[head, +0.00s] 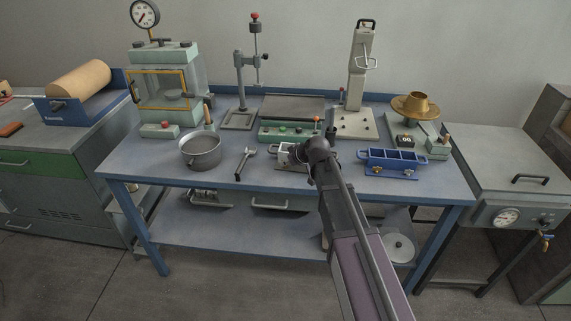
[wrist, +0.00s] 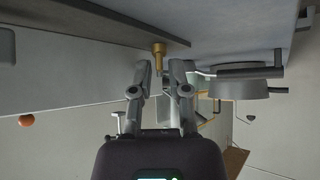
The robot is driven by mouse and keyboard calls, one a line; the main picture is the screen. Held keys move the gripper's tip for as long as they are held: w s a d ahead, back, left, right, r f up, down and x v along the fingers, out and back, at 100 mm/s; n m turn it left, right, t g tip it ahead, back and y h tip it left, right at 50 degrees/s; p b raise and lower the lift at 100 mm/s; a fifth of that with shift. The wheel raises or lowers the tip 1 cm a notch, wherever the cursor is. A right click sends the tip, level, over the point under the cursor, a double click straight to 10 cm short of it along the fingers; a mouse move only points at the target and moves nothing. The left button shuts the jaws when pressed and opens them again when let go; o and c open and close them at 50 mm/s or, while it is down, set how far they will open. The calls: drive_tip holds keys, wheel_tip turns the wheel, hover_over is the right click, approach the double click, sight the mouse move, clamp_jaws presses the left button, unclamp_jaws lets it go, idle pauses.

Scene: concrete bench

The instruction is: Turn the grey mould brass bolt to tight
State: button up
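The grey mould (head: 283,158) sits near the front edge of the blue bench, partly hidden behind my gripper (head: 309,153) in the head view. The brass bolt (wrist: 158,48) shows in the wrist view, with its narrow end pointing toward my gripper (wrist: 160,68). The two fingers are apart, one on each side of the bolt's narrow end, with a visible gap on both sides. The bolt is not distinguishable in the head view, so how far it is screwed in cannot be told.
A blue mould (head: 393,163) stands just right. A wrench (head: 244,163) and a metal pot (head: 201,153) lie to the left; the pot also shows in the wrist view (wrist: 240,89). A green-fronted press plate (head: 290,133) is behind.

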clamp_jaws()
drive_tip(key=shift+a, duration=0.25)
drive_tip(key=shift+d, duration=0.2)
